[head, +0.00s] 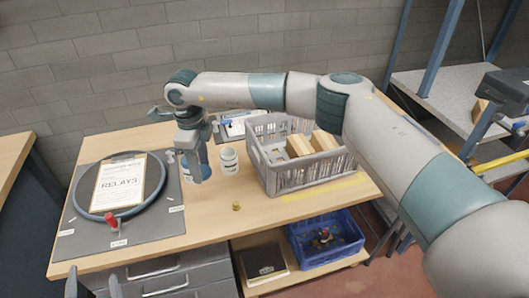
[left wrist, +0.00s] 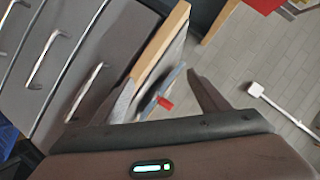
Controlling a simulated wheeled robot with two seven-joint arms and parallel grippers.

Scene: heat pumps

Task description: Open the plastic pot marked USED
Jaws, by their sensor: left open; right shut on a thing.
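Two small plastic pots stand on the wooden table in the head view. One white pot (head: 229,160) stands free with dark print too small to read. The other pot (head: 204,171), partly blue, is largely hidden behind my right gripper (head: 194,172). That gripper points down and is shut on this pot; I cannot tell whether it grips lid or body, nor which pot is marked USED. My left gripper (head: 93,288) is low at the table's front left, apart from the pots. In the left wrist view its two fingers (left wrist: 165,100) are spread and empty, facing the table edge and drawers.
A grey crate (head: 310,178) with boxes stands right of the pots. A small brass part (head: 236,206) lies in front. A blue crate (head: 345,250) sits below.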

